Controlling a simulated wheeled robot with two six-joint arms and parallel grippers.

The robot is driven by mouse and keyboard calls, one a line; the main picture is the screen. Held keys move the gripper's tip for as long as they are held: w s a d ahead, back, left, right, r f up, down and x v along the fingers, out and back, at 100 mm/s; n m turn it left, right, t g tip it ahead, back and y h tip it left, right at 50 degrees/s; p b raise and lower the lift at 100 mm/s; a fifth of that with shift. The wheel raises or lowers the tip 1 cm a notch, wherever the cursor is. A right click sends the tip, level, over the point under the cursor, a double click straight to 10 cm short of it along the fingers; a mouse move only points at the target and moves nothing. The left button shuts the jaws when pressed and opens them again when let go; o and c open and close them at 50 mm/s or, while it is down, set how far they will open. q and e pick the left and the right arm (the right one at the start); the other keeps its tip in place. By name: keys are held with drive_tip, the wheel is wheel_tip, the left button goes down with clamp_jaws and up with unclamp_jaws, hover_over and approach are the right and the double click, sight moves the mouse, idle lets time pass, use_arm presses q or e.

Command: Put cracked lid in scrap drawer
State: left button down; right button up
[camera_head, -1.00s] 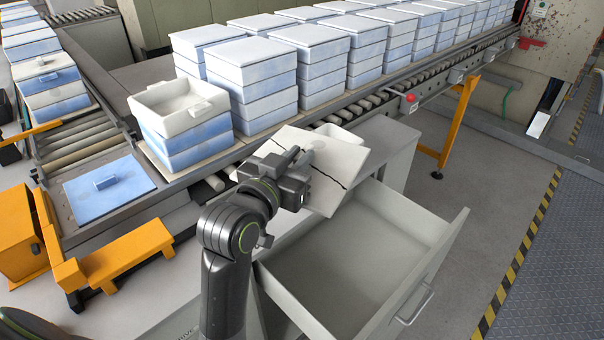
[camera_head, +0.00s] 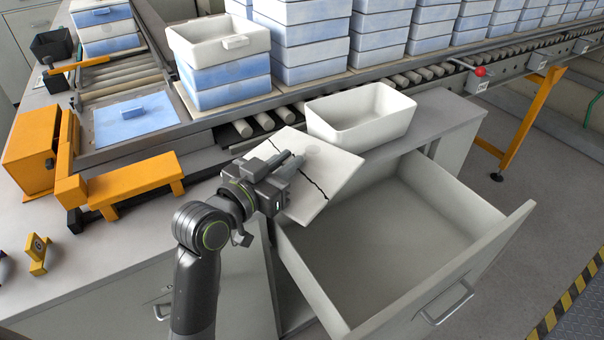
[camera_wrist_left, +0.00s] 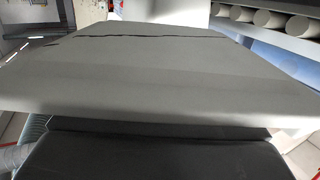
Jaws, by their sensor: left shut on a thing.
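The cracked lid (camera_head: 325,180) is a white square plate with a dark jagged crack line across it. My left gripper (camera_head: 285,165) is shut on it and holds it tilted in the air, near the left rear of the open drawer. In the left wrist view the lid (camera_wrist_left: 160,75) fills most of the picture, with the crack along its far part. The scrap drawer (camera_head: 400,240) is pulled out of the grey cabinet, and its visible inside looks empty. My right gripper is not in view.
A white open bin (camera_head: 362,118) stands on the counter behind the drawer. An open-topped box on a blue-and-white stack (camera_head: 222,60) stands on the conveyor. A blue lid (camera_head: 134,117) lies at the left. An orange bracket (camera_head: 130,185) is on the near counter.

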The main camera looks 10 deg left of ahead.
use_arm(q)
drive_tip(key=shift+f+b, duration=0.7)
drive_tip(key=shift+f, duration=2.15)
drive_tip(key=c, duration=1.4)
unclamp_jaws()
drive_tip(key=shift+o, duration=0.2)
